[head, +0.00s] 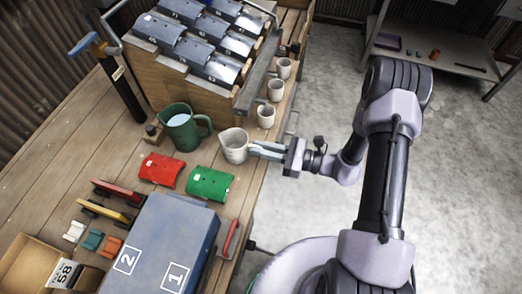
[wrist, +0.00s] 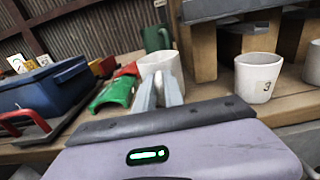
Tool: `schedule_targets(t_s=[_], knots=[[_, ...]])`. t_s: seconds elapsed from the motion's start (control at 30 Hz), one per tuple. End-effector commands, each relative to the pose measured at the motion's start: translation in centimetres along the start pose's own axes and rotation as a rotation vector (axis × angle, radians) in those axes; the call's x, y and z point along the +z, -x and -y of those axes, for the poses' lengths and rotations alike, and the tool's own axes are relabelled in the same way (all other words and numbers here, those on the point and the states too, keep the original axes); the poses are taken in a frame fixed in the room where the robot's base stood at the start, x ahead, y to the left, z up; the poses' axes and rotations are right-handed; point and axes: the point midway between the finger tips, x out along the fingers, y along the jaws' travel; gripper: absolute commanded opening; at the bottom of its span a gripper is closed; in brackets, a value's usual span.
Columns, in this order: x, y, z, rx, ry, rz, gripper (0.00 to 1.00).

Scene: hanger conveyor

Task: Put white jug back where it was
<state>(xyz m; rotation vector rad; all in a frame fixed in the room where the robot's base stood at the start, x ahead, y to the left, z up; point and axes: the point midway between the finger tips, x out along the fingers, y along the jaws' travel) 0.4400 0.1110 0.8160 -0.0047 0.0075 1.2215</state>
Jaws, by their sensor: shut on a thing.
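The white jug (head: 234,147) is near the right edge of the wooden table, upright, with its spout toward the upper left. My gripper (head: 254,151) reaches in from the right and is shut on the white jug's right side. In the wrist view the white jug (wrist: 154,63) shows just beyond the fingers (wrist: 167,85), which hide part of it. I cannot tell whether its base touches the table.
A green jug (head: 181,131) with pale contents stands up-left of the white jug. Red (head: 161,170) and green (head: 210,184) curved pieces lie below it. Several white cups (head: 266,116) line the rack's right side. A blue box (head: 161,245) stands at the front.

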Motion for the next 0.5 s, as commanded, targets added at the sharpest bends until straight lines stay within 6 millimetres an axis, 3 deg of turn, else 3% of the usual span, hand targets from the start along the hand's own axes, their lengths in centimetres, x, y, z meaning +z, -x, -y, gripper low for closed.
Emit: schedule_targets(t_s=[0.27,0.3,0.37,0.5], knots=[[-0.33,0.02,0.01,0.0,0.0,0.0,0.0],[-0.21,0.02,0.0,0.0,0.0,0.0,0.21],[-0.18,0.02,0.0,0.0,0.0,0.0,0.33],[-0.17,0.03,0.0,0.0,0.0,0.0,0.35]])
